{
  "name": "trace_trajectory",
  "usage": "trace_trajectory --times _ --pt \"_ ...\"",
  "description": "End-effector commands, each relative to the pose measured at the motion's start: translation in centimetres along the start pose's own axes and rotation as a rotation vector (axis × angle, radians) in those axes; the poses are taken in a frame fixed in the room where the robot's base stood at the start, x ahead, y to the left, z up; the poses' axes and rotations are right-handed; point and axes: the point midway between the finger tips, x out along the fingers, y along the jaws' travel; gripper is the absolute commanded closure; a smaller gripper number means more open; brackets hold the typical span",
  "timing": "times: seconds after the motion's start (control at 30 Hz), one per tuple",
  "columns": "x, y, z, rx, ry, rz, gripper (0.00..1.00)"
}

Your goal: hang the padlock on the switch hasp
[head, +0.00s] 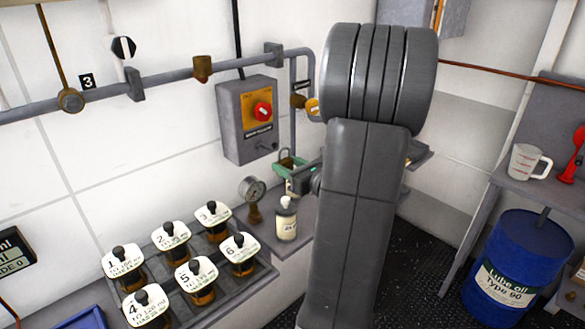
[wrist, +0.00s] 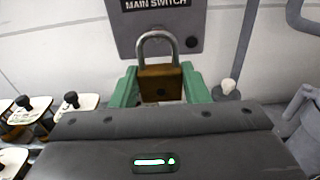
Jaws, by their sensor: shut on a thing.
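The padlock (wrist: 160,84) has a brass body and a grey steel shackle. It is upright, shackle up, between the green fingers of my gripper (wrist: 160,92), which is shut on its body. In the head view my gripper (head: 291,163) is just below and right of the switch box (head: 240,138), partly hidden by my arm; I cannot make out the padlock clearly there. The grey box has a yellow plate and a red knob (head: 263,111). A small dark fitting, perhaps the hasp, shows low on the box (head: 266,147). In the wrist view the shackle overlaps the box's lower part (wrist: 125,40); contact cannot be told.
A white-capped bottle (head: 286,222) and a gauge (head: 252,190) stand on the ledge below my gripper. Several numbered sample jars (head: 195,280) stand in a rack at lower left. A pipe (head: 170,78) with valves crosses the wall. A blue drum (head: 520,265) stands at right.

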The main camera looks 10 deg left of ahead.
Motion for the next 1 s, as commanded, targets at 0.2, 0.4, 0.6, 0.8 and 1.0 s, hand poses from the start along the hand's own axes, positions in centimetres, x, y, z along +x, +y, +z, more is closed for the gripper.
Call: trace_trajectory --times 0.2,0.4,0.6,0.8,1.0 --pt "1.4 0.0 -0.1 0.000 0.000 0.001 0.87" --pt "2.6 0.1 -0.1 0.000 -0.001 0.002 0.87" --pt "3.8 0.1 -0.1 -0.001 0.000 0.002 0.87" --pt "5.0 0.0 -0.2 0.000 0.000 0.001 0.87" --pt "6.1 0.0 -0.7 -0.001 -0.001 0.001 0.87"
